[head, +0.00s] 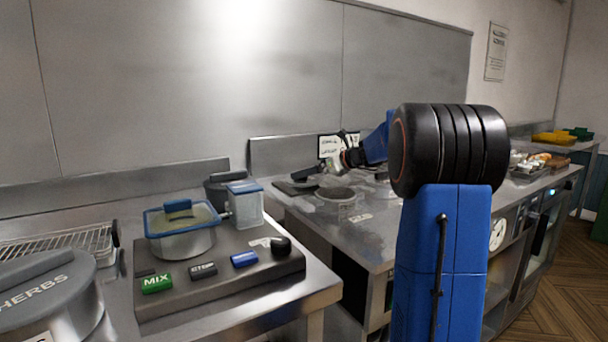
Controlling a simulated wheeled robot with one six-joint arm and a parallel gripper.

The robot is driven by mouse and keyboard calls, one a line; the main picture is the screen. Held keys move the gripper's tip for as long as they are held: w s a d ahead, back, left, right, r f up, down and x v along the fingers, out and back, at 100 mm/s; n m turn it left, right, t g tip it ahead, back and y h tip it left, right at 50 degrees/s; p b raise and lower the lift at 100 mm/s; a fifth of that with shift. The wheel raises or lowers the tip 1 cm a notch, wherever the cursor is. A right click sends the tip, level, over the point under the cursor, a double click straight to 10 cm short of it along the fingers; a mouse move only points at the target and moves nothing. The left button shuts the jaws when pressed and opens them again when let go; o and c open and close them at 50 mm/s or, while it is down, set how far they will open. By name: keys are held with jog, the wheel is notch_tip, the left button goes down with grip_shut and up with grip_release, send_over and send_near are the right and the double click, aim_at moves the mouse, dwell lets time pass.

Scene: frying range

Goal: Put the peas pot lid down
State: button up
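My blue arm reaches over the back right counter, and my gripper (345,158) is small and far off there, in front of a white sign. Its fingers are too small to tell open from shut, and I cannot make out whether a lid is in them. Below it is a round container (338,194) with a dark top or contents. A flat dark item (296,187) lies to its left on the counter. No label reading peas is legible, so I cannot tell which of these is the peas pot or its lid.
A pot marked HERBS (45,290) stands at the front left. A grey board (225,283) holds a blue-rimmed lidded pot (182,243), a clear container (246,207) and a green MIX block (157,284). A wire rack (60,245) lies at left. A gap separates the two counters.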

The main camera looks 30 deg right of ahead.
jog(key=v, duration=0.8)
dwell(0.4)
